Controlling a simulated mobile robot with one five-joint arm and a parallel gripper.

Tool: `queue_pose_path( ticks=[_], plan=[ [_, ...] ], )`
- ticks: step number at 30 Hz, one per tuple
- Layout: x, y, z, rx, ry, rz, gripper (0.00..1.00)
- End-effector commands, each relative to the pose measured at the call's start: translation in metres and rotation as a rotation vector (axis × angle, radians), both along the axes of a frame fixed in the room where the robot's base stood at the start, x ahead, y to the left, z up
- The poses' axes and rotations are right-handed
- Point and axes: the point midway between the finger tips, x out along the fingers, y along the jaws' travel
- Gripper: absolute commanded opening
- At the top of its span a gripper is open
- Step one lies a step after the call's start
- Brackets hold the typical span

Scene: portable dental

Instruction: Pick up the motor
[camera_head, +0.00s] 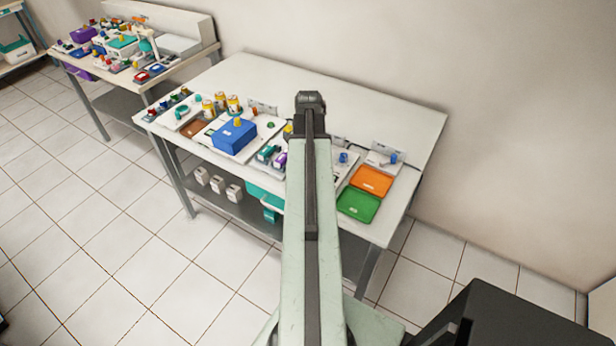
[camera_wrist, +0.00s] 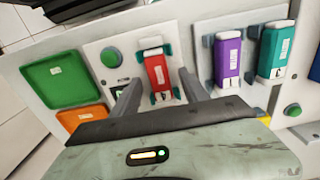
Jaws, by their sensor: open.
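No label that I can read names the motor. A red unit with a white top (camera_wrist: 157,72) sits in a teal-sided holder on a pale panel in the wrist view. My gripper (camera_wrist: 159,82) is open, with one dark finger on each side of the red unit's lower part; I cannot tell whether they touch it. A purple unit (camera_wrist: 228,62) and a teal unit (camera_wrist: 272,52) stand in similar holders to the right. In the head view the purple unit (camera_head: 280,159) shows left of my arm; the red unit and my gripper are hidden behind my arm.
A green tray (camera_wrist: 48,84) and an orange tray (camera_wrist: 74,121) lie left of the red unit. A blue box (camera_head: 234,143) stands left on the white table (camera_head: 410,120), whose back part is clear.

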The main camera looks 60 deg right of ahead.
Motion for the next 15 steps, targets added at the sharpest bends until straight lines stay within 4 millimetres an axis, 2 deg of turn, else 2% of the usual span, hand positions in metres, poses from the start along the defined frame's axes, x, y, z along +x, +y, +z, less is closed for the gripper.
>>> queue_pose_path(
  ticks=[5, 11, 15],
  plan=[
    [0.0002, 0.0001, 0.0013, 0.0, 0.0, 0.0, 0.53],
    [0.0003, 0.0002, 0.0014, 0.0, 0.0, 0.001, 0.0],
    [0.0004, 0.0003, 0.0014, 0.0, 0.0, 0.001, 0.0]
  ],
)
